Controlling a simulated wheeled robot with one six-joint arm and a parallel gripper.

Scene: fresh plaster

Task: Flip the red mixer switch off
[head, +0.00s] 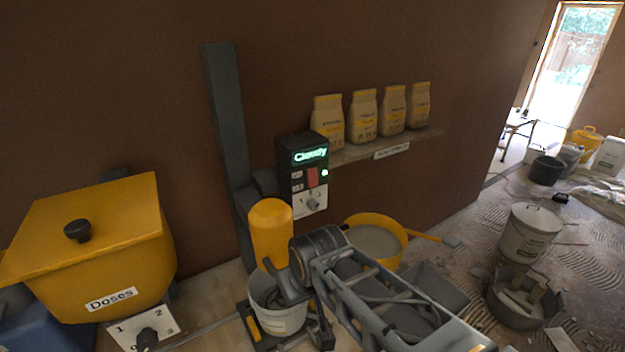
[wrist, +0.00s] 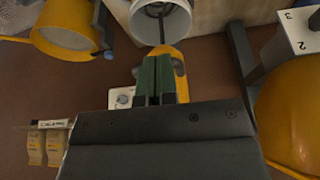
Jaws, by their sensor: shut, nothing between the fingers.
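The red mixer switch (head: 312,177) is on the front of a black control box (head: 290,155) on the wall post. The box's lit display reads what looks like "Cloudy", and a green lamp glows beside the switch. A pale panel with a knob (head: 312,201) sits below; it also shows in the wrist view (wrist: 121,97). My gripper (wrist: 155,62) is shut and empty, its green fingers side by side. In the head view my wrist is below the box, in front of the yellow mixer motor and white bucket. The switch is hidden in the wrist view.
The yellow motor (head: 270,230) stands over the white bucket (head: 277,318). A yellow tub (head: 375,240) is right of it. A yellow "Doses" hopper (head: 95,250) is at left. Several bags (head: 363,117) line a shelf (head: 400,143) right of the box.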

